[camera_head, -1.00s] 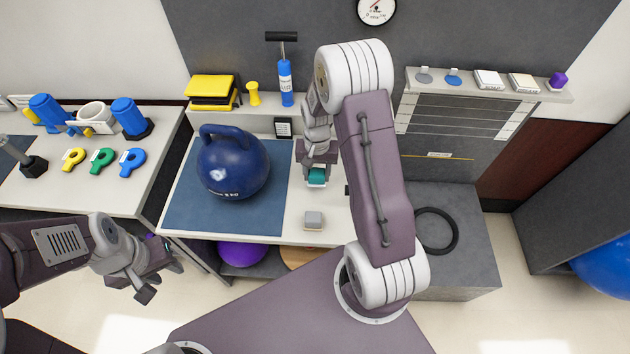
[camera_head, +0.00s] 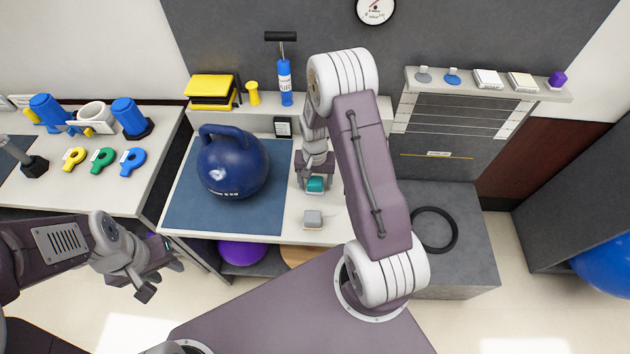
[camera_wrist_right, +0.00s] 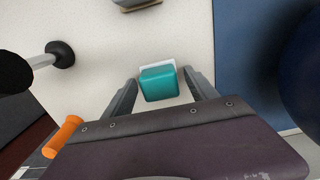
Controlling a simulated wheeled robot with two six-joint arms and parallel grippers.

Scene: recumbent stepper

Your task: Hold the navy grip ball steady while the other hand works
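My right gripper (camera_head: 315,182) is over the front part of the pale table. A teal block (camera_wrist_right: 160,83) with a white base sits between its fingertips; the block also shows in the head view (camera_head: 315,185). The fingers appear closed about the block's sides, though contact is hard to see. My left gripper (camera_head: 163,277) is at the lower left, in front of the table edge. A small blue-purple patch shows beside it, too hidden to identify as the navy grip ball. The large navy round thing with a handle, a kettlebell (camera_head: 232,163), stands on a blue mat (camera_head: 190,215).
A small grey block (camera_head: 313,218) lies in front of the teal one. A shelf behind holds a yellow stack (camera_head: 211,88) and a blue pump (camera_head: 285,82). A side table at left carries coloured grips (camera_head: 103,160). A purple ball (camera_head: 242,252) is below the table.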

